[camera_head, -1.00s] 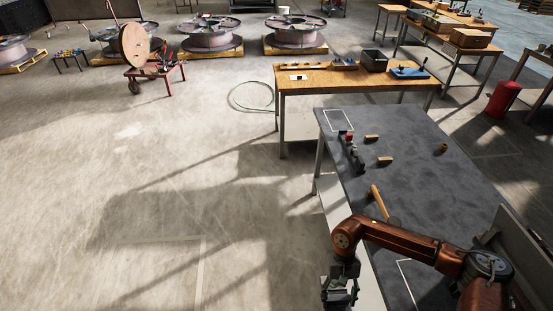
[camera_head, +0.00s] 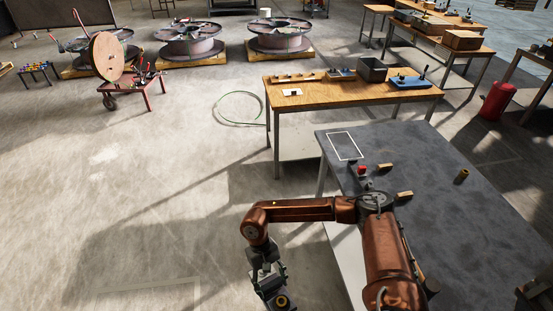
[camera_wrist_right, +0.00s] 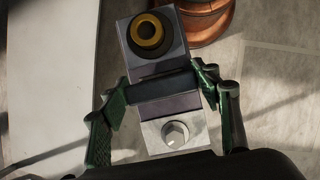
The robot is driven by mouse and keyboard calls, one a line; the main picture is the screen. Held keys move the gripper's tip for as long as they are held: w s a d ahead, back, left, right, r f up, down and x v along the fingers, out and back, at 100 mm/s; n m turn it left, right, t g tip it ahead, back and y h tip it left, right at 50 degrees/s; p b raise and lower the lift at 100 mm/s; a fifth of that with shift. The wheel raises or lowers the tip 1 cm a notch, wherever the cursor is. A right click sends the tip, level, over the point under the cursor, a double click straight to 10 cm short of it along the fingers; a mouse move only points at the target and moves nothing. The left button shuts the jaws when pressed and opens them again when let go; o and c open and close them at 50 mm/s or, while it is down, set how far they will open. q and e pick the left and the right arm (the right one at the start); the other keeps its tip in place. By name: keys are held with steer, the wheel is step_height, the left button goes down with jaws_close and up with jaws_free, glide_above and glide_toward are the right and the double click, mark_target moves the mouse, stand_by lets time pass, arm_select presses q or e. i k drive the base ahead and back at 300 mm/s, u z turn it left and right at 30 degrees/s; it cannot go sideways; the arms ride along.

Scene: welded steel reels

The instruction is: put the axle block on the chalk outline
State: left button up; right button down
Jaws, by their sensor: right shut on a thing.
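The axle block, a grey block with a yellow-ringed bore, (camera_wrist_right: 152,42) is between the green fingers of my right gripper (camera_wrist_right: 160,103) in the right wrist view. In the head view my right gripper (camera_head: 268,280) hangs left of the dark table's edge, against the floor, with the block (camera_head: 282,301) at the bottom. The chalk outline (camera_head: 345,146) is a white rectangle on the table's far left corner, with nothing in it. My left gripper is out of view.
The dark table (camera_head: 440,200) carries a red-topped device (camera_head: 362,171) just in front of the outline, small wooden blocks (camera_head: 404,196) and a brass-coloured cylinder (camera_head: 461,175). A wooden bench (camera_head: 330,92) stands behind. My right arm hides part of the table.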

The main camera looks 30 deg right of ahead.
mark_target(344, 145)
steer(key=u, duration=0.1)
steer(key=i, duration=1.1)
steer(key=z, duration=0.45)
steer(key=i, duration=0.95)
steer(key=z, duration=1.1)
steer(key=i, duration=0.7)
steer(key=z, duration=0.5)
